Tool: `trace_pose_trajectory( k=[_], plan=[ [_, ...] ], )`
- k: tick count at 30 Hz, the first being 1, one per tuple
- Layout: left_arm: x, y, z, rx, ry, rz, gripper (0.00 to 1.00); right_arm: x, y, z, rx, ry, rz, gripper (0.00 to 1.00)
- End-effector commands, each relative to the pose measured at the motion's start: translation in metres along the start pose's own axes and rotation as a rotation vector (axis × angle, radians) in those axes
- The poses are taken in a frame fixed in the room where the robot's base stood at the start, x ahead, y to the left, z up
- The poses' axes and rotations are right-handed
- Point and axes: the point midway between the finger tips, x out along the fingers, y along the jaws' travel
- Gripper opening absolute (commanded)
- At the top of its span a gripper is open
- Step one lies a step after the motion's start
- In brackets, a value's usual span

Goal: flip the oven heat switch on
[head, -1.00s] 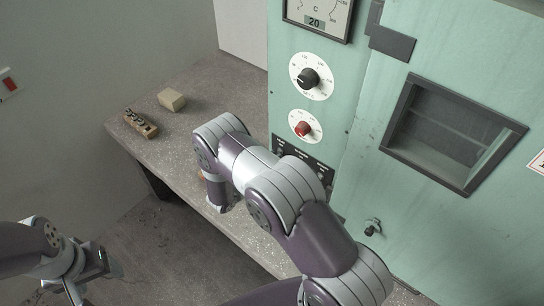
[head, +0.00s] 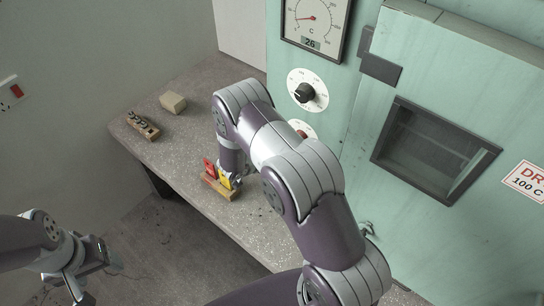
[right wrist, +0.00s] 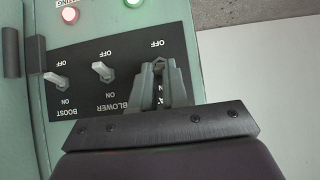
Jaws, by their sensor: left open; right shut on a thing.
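In the right wrist view, the black switch panel (right wrist: 82,97) appears upside down. It carries the BOOST switch (right wrist: 57,82) and the BLOWER switch (right wrist: 102,72), both with pale levers. My right gripper (right wrist: 160,82) is at the third switch position, fingers closed together below an OFF mark. The switch between the fingers is hidden, and its label is mostly covered, so its position cannot be told. In the head view, my right arm hides the panel and its own gripper. My left gripper (head: 92,278) is open and empty at the lower left, far from the oven.
The green oven (head: 345,95) has a gauge (head: 316,18), a black knob (head: 305,93) and a door window (head: 435,150). The bench (head: 190,140) holds a tan block (head: 173,102), a wooden rack (head: 142,125), and red and yellow tags (head: 225,181).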

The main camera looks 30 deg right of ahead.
Motion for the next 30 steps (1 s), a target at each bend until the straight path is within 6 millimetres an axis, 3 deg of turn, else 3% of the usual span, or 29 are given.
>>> trace_pose_trajectory(
  k=[11,12,13,14,24,26,30],
  plan=[
    [0.0,0.0,0.0,0.0,0.0,0.0,0.68,0.0,-0.001,-0.001,0.002,-0.002,-0.002,0.0],
    [0.0,0.0,0.0,0.0,0.0,0.0,0.68,0.0,-0.001,-0.001,0.002,-0.001,-0.002,0.27],
    [0.0,0.0,0.0,0.0,0.0,0.0,0.68,0.0,-0.001,-0.001,0.002,-0.001,-0.002,0.36],
    [0.0,0.0,0.0,0.0,0.0,0.0,0.68,0.0,-0.001,-0.001,0.002,-0.001,-0.002,0.39],
    [0.002,0.0,0.0,0.0,0.0,0.0,0.68,-0.004,-0.001,0.0,0.001,-0.002,-0.002,0.39],
    [0.005,0.0,0.001,0.0,0.0,0.0,0.68,-0.011,-0.001,0.0,0.001,-0.001,-0.002,0.39],
    [0.015,0.0,0.002,0.0,0.0,0.0,0.68,-0.042,-0.002,0.002,0.002,0.0,-0.006,0.39]
  ],
)
